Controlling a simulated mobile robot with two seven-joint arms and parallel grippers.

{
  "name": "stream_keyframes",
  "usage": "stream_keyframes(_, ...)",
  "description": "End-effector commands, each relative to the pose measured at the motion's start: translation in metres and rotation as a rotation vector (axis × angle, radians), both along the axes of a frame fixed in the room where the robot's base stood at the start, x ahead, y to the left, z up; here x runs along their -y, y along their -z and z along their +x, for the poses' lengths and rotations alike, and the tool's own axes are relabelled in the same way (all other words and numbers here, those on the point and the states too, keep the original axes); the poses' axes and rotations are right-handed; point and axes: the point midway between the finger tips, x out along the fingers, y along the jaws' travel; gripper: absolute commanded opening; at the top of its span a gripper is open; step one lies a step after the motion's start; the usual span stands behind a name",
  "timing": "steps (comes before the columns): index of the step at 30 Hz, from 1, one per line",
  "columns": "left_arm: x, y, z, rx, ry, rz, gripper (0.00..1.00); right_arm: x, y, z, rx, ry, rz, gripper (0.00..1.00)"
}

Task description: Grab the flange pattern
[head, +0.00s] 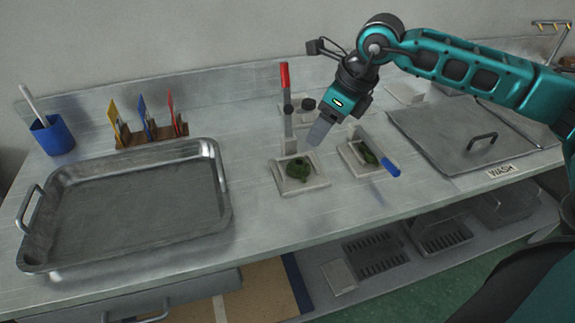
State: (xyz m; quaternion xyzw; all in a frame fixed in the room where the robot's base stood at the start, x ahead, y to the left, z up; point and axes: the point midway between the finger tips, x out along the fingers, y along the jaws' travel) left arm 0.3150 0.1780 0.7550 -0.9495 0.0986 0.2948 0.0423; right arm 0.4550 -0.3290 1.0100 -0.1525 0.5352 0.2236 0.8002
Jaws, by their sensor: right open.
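Two green wax pieces sit on pale square plates on the steel bench. A rounded one, which looks like the flange pattern (298,168), is on the left plate (313,184). A more elongated green piece (368,154) is on the right plate (352,165), beside a blue handle (390,168). My right gripper (314,138) is open, pointing down and left above the bench, just above and right of the rounded piece. It appears apart from it and empty. Its fingers overlap in this view. My left gripper is not in view.
A red-handled upright press (287,110) stands behind the left plate. A large empty metal tray (222,215) fills the left. Behind it are a blue cup (53,136) and a card rack (150,138). A lidded wash basin (440,130) is at right. Bench in front of the plates is clear.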

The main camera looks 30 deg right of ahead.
Motion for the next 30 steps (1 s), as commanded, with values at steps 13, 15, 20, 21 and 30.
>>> stream_keyframes(13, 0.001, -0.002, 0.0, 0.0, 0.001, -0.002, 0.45, -0.014, 0.058, 0.02, -0.002, -0.002, 0.004, 0.63)
stream_keyframes(15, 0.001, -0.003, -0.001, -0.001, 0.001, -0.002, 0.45, -0.016, 0.063, 0.022, -0.002, -0.001, 0.005, 0.63)
stream_keyframes(20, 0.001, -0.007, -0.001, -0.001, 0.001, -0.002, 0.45, -0.024, 0.086, 0.028, -0.003, -0.003, 0.006, 0.63)
stream_keyframes(21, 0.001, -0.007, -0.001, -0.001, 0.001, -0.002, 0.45, -0.024, 0.092, 0.03, -0.004, -0.001, 0.006, 0.63)
stream_keyframes(30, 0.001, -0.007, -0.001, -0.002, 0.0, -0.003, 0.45, -0.026, 0.105, 0.035, -0.001, -0.001, 0.004, 0.63)
